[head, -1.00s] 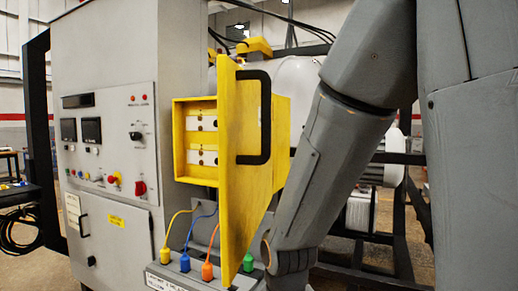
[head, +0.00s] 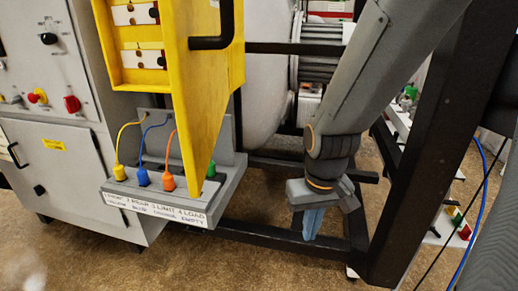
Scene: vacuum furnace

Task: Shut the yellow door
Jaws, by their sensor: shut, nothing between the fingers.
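The yellow door (head: 200,85) stands swung open in the head view, seen at a steep angle, with a black handle (head: 222,30) on its face. The yellow box (head: 110,45) it belongs to is on the left, its white modules exposed. The tops of the door and box are cut off by the frame. My gripper (head: 312,228) hangs low to the right of the door, pointing down, shut and empty. It is apart from the door and its handle.
A grey shelf (head: 215,200) below the door holds yellow, blue and orange plugs with cables. A grey control cabinet (head: 70,185) stands at left. A dark frame post (head: 415,140) rises at right, close to my arm. Dark rails run low behind my gripper.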

